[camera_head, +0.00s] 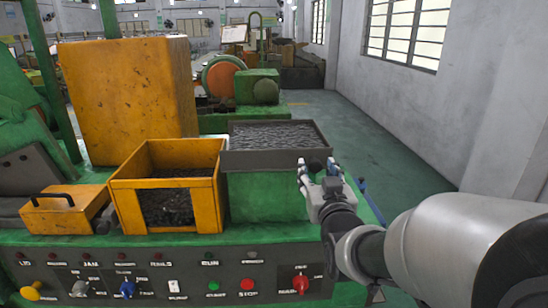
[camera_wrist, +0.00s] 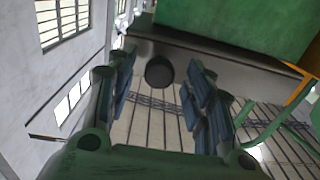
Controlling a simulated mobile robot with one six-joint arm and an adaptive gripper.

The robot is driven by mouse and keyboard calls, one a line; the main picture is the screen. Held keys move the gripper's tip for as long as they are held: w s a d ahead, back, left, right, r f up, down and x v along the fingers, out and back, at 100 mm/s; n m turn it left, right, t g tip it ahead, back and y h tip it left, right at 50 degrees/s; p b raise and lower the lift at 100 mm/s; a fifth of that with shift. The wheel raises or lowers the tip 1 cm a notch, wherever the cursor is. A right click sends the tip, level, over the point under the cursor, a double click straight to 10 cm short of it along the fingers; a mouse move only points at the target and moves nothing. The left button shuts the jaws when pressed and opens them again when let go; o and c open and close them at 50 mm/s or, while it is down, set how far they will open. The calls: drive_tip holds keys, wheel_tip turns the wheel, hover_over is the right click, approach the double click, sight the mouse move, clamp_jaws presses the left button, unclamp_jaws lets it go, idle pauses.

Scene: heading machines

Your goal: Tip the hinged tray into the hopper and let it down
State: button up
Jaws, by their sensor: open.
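The hinged tray (camera_head: 250,160) is dark grey and lies level on a green block, filled with many small grey metal pieces. A round dark knob (camera_wrist: 159,72) sticks out from the tray's side near its right end. The hopper (camera_head: 208,210) is an open yellow box left of the tray, with dark pieces inside seen through its front opening. My gripper (camera_head: 318,172) is at the tray's front right corner. In the wrist view my gripper (camera_wrist: 158,85) is open, its blue-padded fingers on either side of the knob, with gaps showing; it holds nothing.
A control panel (camera_head: 200,278) with knobs and buttons runs along the front. A small yellow box with a black handle (camera_head: 65,208) sits left of the hopper. A tall yellow cabinet (camera_head: 125,95) stands behind. Green floor (camera_head: 395,150) is clear on the right, beside a grey wall.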

sight(316, 169)
drive_tip(key=shift+w, duration=1.6)
drive_tip(key=shift+c, duration=0.2)
clamp_jaws()
